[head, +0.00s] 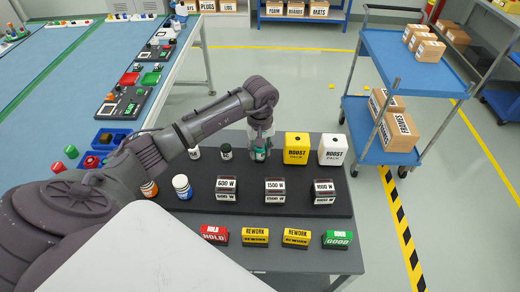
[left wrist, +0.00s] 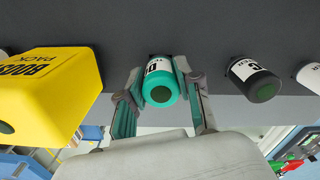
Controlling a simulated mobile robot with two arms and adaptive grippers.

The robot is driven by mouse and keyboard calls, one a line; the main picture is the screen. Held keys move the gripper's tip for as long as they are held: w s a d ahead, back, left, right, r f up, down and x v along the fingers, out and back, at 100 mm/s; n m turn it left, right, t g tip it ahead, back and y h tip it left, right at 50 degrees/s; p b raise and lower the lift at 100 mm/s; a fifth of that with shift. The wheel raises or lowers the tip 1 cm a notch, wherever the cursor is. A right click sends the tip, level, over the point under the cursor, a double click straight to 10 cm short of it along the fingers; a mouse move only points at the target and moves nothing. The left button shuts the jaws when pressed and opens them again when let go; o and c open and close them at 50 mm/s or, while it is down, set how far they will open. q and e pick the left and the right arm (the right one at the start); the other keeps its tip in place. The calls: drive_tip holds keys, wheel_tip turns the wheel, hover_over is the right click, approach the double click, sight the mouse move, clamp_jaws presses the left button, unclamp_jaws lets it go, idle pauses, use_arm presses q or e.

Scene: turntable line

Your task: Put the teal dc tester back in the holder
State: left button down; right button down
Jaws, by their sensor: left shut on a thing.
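The teal dc tester (left wrist: 161,88) is a small teal cylinder with a white label, seen end-on between two fingers in the left wrist view. In the head view the dc tester (head: 260,155) shows below my left gripper (head: 261,137). The gripper is shut on it, at the back of the black holder board (head: 238,187). It stands in line between a dark-capped tester (head: 226,151) and the yellow boost pack (head: 297,141). I cannot tell whether its bottom touches the board. My right gripper is not in view.
A white boost pack (head: 332,150) stands right of the yellow one. Wattage blocks, such as the 1500 W block (head: 275,190), sit in front. Bottles (head: 182,187) stand at left. Red, yellow and green sign blocks (head: 254,237) line the front. A blue cart (head: 403,60) is at right.

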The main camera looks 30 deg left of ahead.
use_arm(q)
drive_tip(key=shift+f, duration=0.3)
drive_tip(key=c, duration=0.7)
unclamp_jaws()
wheel_tip(320, 180, up, 12)
drive_tip(key=shift+r, duration=0.1)
